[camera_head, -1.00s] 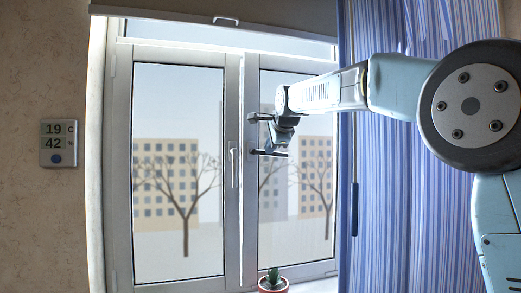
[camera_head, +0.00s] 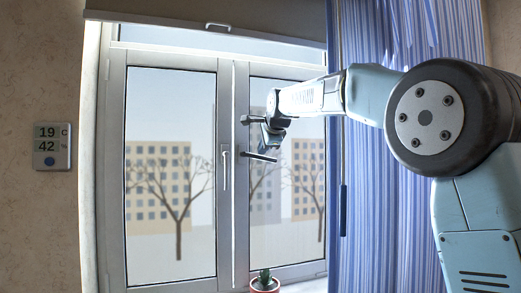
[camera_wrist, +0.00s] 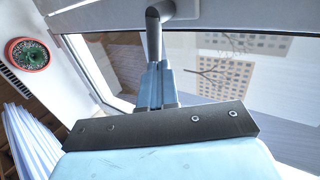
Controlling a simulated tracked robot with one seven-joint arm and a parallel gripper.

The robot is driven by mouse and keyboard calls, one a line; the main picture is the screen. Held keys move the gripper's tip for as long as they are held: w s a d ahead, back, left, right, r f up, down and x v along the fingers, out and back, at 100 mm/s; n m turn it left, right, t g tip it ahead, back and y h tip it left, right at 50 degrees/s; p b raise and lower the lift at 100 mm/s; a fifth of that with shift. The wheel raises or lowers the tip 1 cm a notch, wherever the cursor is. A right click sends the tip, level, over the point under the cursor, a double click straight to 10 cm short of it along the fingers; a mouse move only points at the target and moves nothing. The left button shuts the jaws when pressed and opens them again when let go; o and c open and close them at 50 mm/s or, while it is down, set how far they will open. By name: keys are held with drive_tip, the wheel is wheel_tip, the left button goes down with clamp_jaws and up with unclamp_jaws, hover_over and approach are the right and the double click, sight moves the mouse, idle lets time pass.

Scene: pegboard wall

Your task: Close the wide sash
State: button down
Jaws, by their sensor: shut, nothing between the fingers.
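The window has a left sash (camera_head: 114,170) and a right sash (camera_head: 287,273), divided by upright stiles with a narrow bright line between them. I cannot tell which is the wide sash or whether either is ajar. The left sash handle (camera_head: 225,167) hangs straight down. In the wrist view, a grey handle (camera_wrist: 154,35) juts across the stile toward my gripper (camera_wrist: 155,68). My gripper is shut and empty, its blue fingers close to the handle's end; touching is unclear. In the head view, my gripper (camera_head: 262,137) is before the right sash, its fingertips hard to make out.
A potted cactus (camera_head: 264,281) stands at the sill; it also shows in the wrist view (camera_wrist: 28,54). A blind (camera_head: 215,28) hangs above. A thermometer (camera_head: 52,146) is on the left wall.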

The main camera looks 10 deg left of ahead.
drive_tip(key=v, duration=1.2)
drive_tip(key=shift+a+r, duration=0.25)
drive_tip(key=shift+r, duration=0.1)
drive_tip(key=s+d+f+n+h, duration=0.25)
drive_tip(key=s+d+f, duration=0.45)
drive_tip(key=d, duration=0.4)
drive_tip(key=s+d+f+n+g+h, duration=0.1)
drive_tip(key=s+d+f+n, duration=0.4)
drive_tip(key=s+f, duration=0.9)
drive_tip(key=s+d+f+n+g+h, duration=0.1)
drive_tip(key=s+d+f+n+g, duration=0.2)
drive_tip(key=s+d+f, duration=0.9)
wheel_tip(320, 180, down, 3)
drive_tip(key=shift+s+f+n+g, duration=0.15)
drive_tip(key=shift+s+n+g, duration=0.15)
drive_tip(key=shift+s+n, duration=0.9)
drive_tip(key=shift+d+h, duration=0.15)
drive_tip(key=shift+h, duration=0.1)
